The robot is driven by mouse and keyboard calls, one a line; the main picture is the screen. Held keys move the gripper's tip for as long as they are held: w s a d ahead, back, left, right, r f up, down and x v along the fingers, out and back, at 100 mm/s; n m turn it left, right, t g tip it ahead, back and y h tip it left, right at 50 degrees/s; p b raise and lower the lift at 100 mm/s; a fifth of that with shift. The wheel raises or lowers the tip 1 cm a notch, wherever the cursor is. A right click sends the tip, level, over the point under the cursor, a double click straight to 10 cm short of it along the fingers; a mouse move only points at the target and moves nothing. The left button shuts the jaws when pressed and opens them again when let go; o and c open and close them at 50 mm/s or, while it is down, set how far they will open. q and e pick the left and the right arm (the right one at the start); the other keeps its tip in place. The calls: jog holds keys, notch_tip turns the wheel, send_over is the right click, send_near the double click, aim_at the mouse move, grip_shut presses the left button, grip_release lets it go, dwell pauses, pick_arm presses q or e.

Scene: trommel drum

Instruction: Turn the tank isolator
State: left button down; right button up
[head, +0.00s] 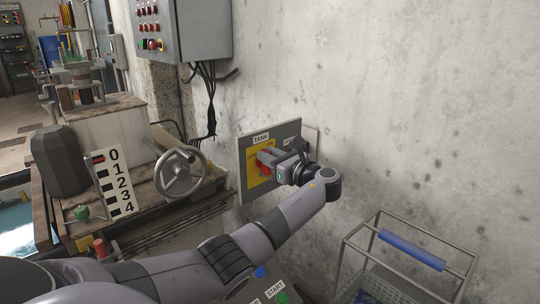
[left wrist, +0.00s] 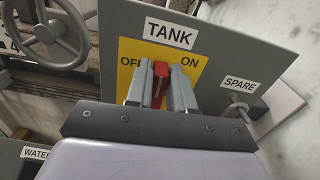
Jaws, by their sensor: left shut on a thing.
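The tank isolator is a red handle (left wrist: 159,82) on a yellow plate (left wrist: 131,53) below a TANK label, with OFF on the left and ON on the right. The plate sits on a grey wall panel (head: 288,131). My left gripper (left wrist: 160,95) is shut on the red handle, one finger on each side of it. In the left wrist view the handle's visible end stands about upright between the OFF and ON words. In the head view the red handle (head: 263,166) shows just left of my left gripper (head: 272,165). My right gripper is not in view.
A SPARE label (left wrist: 240,84) is right of the tank plate. A handwheel (head: 180,172) and numbered board (head: 116,182) stand left. A control box (head: 183,30) hangs above. A wire basket with a blue handle (head: 411,249) stands lower right. The upper right wall is bare.

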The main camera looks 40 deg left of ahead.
aim_at(254, 163)
pick_arm(q)
jog(key=n, duration=0.3)
jog(key=s+f+n, duration=0.1)
jog(key=n, duration=0.2)
jog(key=s+n+p, duration=0.1)
jog(key=n, duration=0.2)
jog(key=shift+f, duration=0.15)
jog(key=n, duration=0.1)
jog(key=n+b, duration=0.1)
jog(key=n, duration=0.1)
jog(key=shift+s+a+f, duration=0.1)
jog(key=shift+s+f, duration=0.05)
jog(key=shift+f, duration=0.2)
jog(key=shift+s+f+n+b, duration=0.1)
jog(key=shift+f+n+b, duration=0.2)
jog(key=shift+n+b, duration=0.8)
jog(key=shift+f+n+b, duration=0.15)
jog(key=shift+n+b, duration=0.4)
jog(key=shift+n, duration=0.55)
jog(key=shift+n+b, duration=0.4)
jog(key=shift+n, duration=0.2)
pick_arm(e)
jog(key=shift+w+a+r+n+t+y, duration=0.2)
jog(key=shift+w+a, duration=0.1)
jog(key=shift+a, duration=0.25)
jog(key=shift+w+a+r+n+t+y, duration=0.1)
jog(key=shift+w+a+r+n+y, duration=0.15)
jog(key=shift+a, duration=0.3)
